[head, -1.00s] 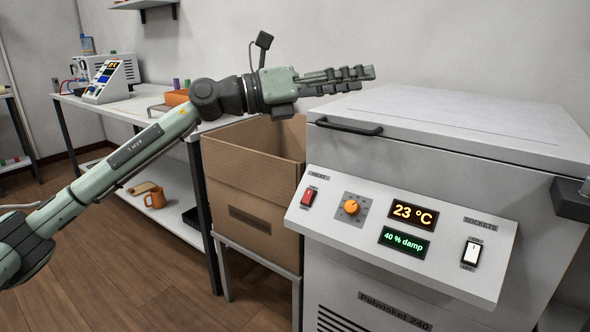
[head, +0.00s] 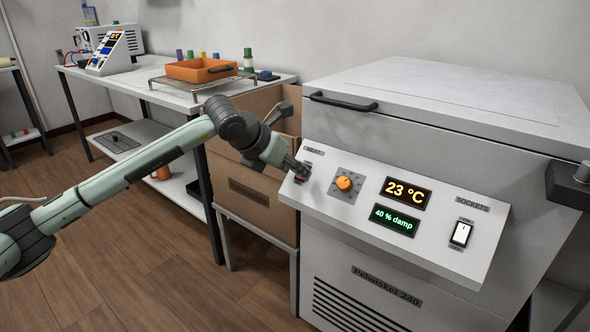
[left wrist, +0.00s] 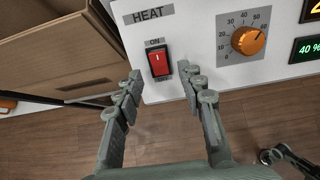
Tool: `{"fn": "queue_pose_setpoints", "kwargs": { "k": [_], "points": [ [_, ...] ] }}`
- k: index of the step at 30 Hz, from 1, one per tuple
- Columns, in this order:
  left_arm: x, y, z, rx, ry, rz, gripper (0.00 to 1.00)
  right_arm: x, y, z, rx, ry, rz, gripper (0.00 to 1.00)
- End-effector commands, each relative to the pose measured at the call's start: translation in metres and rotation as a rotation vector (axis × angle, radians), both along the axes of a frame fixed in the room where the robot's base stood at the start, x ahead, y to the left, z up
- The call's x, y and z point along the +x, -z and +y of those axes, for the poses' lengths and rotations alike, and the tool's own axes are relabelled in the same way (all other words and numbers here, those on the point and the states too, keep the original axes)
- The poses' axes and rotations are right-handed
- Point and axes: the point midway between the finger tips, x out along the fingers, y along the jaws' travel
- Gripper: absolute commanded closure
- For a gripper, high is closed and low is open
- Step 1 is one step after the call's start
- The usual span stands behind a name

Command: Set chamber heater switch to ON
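The chamber heater switch (left wrist: 160,62) is a red rocker in a black frame under the HEAT label, with ON above and OFF below. I cannot tell surely which way it is tilted. My left gripper (head: 301,172) is at the left end of the chamber's sloped panel (head: 330,212), over the switch, and hides most of it in the head view. In the left wrist view the fingers of my left gripper (left wrist: 161,92) are apart and empty, one on each side below the switch. Contact is not visible.
An orange knob (head: 344,183), a 23 °C display (head: 407,193), a damp display (head: 395,220) and a white sockets switch (head: 460,233) are right of the heater switch. A cardboard box (head: 245,190) stands left of the chamber. An orange tray (head: 200,70) sits on the bench behind.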

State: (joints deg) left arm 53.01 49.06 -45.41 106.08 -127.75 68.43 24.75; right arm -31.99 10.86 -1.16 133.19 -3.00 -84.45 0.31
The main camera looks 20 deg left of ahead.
Motion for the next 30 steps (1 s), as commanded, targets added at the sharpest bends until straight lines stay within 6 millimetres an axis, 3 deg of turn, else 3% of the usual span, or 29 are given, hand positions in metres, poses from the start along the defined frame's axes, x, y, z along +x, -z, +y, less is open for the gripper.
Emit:
{"fn": "queue_pose_setpoints", "kwargs": {
  "k": [13, 22, 30],
  "points": [
    [0.0097, 0.0109, -0.0039, -0.001, 0.001, 0.000, 0.61, 0.0015, 0.0015, 0.0007, 0.002, -0.002, -0.002, 1.00],
    [0.0095, 0.0107, -0.0038, -0.001, 0.001, 0.000, 0.98, 0.0014, 0.0017, 0.0006, 0.002, -0.002, -0.002, 1.00],
    [0.0107, 0.0074, -0.0036, 0.006, -0.001, 0.020, 1.00, 0.0026, 0.0031, 0.0005, 0.005, -0.001, 0.001, 1.00]
  ]
}}
